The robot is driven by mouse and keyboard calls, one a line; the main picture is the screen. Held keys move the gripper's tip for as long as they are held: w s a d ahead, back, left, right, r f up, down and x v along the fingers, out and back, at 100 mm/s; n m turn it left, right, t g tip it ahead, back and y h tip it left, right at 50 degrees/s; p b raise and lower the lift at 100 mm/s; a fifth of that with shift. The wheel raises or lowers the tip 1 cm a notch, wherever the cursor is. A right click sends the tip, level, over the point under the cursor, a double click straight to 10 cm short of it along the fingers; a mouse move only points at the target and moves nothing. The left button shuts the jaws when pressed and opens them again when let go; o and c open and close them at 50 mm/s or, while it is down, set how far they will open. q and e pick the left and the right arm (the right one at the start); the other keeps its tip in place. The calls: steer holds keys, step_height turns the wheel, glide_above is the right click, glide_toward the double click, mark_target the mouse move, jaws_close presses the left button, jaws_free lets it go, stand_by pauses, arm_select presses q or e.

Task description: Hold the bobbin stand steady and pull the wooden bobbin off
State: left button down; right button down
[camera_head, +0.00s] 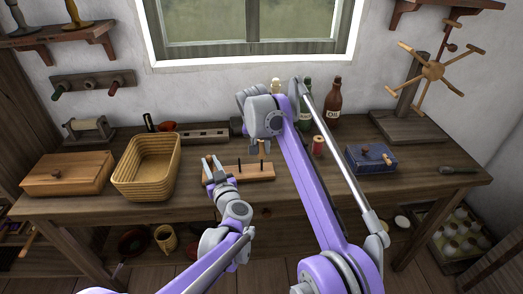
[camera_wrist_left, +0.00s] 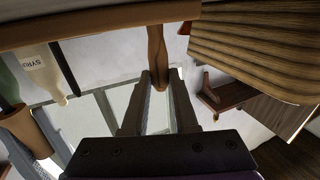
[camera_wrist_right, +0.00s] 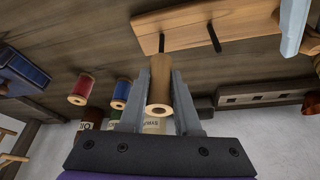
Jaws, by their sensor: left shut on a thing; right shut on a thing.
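The bobbin stand, a wooden block with dark upright pegs (camera_head: 258,174), is on the workbench; it also shows in the right wrist view (camera_wrist_right: 235,20). My left gripper (camera_head: 208,168) is shut on its left end. The left wrist view shows brown wood (camera_wrist_left: 157,50) between the fingertips (camera_wrist_left: 158,82). My right gripper (camera_wrist_right: 158,85) is shut on the wooden bobbin (camera_wrist_right: 160,72), whose open hole faces the camera. A length of peg shows between block and bobbin, so the bobbin is above the block. I cannot tell whether the peg tip is inside it. The other peg is bare.
A wicker basket (camera_head: 147,168) and a wooden box (camera_head: 66,174) stand to the left. A red spool (camera_head: 318,146), bottles (camera_head: 333,103) and a blue box (camera_head: 370,158) stand to the right. A blue spool (camera_wrist_right: 121,93) shows in the right wrist view.

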steer(key=shift+w+r, duration=0.1)
steer(key=shift+r, duration=1.2)
arm_select(q)
steer(key=c, duration=0.6)
jaws_free()
